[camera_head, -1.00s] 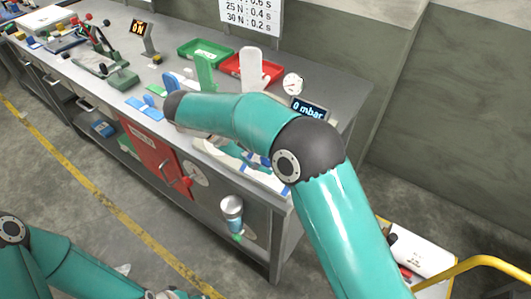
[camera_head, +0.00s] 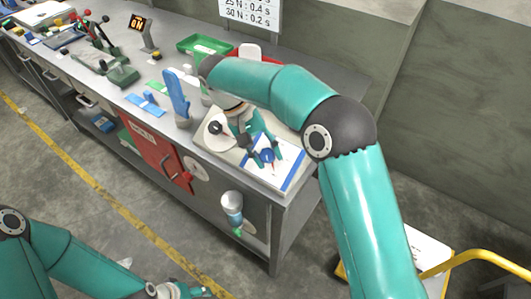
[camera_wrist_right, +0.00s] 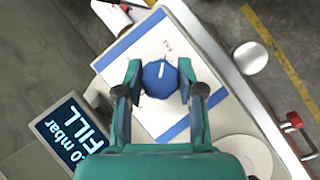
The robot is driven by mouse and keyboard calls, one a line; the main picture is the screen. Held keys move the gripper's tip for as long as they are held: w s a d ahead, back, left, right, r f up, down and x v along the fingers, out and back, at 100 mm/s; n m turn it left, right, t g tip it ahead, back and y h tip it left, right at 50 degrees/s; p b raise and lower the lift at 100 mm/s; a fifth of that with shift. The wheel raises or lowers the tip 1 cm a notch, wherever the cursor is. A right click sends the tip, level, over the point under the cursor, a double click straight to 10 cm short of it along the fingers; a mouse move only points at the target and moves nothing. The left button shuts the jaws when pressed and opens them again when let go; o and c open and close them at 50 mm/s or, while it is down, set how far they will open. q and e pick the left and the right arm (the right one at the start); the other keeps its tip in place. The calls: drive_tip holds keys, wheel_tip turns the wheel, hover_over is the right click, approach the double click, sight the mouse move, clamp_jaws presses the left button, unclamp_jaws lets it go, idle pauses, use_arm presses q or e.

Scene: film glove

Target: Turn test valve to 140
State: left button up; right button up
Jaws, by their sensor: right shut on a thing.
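The test valve is a round blue knob (camera_wrist_right: 160,80) with a white mark, set on a white panel with blue stripes (camera_wrist_right: 150,50). The knob also shows in the head view (camera_head: 266,156) near the bench's right end. My right gripper (camera_wrist_right: 161,82) is shut on the knob, one finger on each side; it also shows in the head view (camera_head: 258,152). The white mark points nearly straight up in the wrist view. A display (camera_wrist_right: 68,128) beside the panel reads "mbar" and "FILL"; its number is partly cut off. My left gripper (camera_head: 178,291) is at the bottom edge, its fingers unclear.
A blue glove form (camera_head: 177,95) stands upright on the bench left of the panel. A green tray (camera_head: 203,46) is behind it. A red cabinet door (camera_head: 160,157) is in the bench front. A yellow rail (camera_head: 480,262) is at lower right.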

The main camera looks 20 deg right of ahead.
drive_tip(key=shift+s+f, duration=0.15)
drive_tip(key=shift+f, duration=0.05)
drive_tip(key=o, duration=0.9)
drive_tip(key=shift+c, duration=0.2)
drive_tip(key=o, duration=0.3)
drive_tip(key=shift+r, duration=0.1)
